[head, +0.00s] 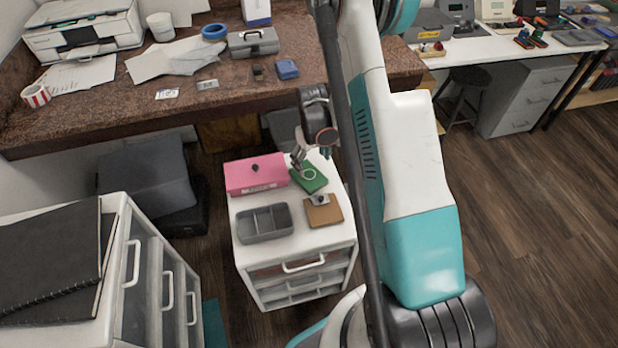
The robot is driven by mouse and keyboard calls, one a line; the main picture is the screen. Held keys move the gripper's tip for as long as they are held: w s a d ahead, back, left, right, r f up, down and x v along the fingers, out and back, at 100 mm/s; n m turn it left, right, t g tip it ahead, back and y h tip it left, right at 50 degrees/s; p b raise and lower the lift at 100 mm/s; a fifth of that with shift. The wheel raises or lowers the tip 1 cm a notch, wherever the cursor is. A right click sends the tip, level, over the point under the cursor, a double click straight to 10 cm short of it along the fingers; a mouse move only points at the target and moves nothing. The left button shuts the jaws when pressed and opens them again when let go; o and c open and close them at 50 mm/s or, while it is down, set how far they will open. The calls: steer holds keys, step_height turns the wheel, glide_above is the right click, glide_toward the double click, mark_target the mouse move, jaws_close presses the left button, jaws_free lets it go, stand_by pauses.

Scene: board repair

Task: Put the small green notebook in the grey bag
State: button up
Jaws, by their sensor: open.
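The small green notebook (316,184) lies on top of a white drawer cart (246,274), towards its back right corner. A pale ring shape shows on its cover. My gripper (299,166) is open and points down at the notebook's left edge, very close to it. I cannot tell whether the fingers touch it. A large grey shape (150,172) under the desk at the left may be the grey bag; its opening is not clear from here.
A pink box (256,174), a grey divided tray (264,223) and a brown clipboard-like item (323,212) share the cart top. The granite desk (120,105) stands behind. A white drawer unit with black notebooks (50,262) is at front left. Open wooden floor (540,230) lies right.

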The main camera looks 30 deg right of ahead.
mark_target(310, 177)
steer(key=f+b, duration=0.1)
steer(key=f, duration=0.3)
steer(key=f+b, duration=0.2)
steer(key=f, duration=0.1)
steer(key=shift+a+f, duration=0.2)
steer(key=shift+f, duration=0.15)
steer(key=shift+r, duration=0.1)
steer(key=c, duration=1)
steer(key=shift+r, duration=0.1)
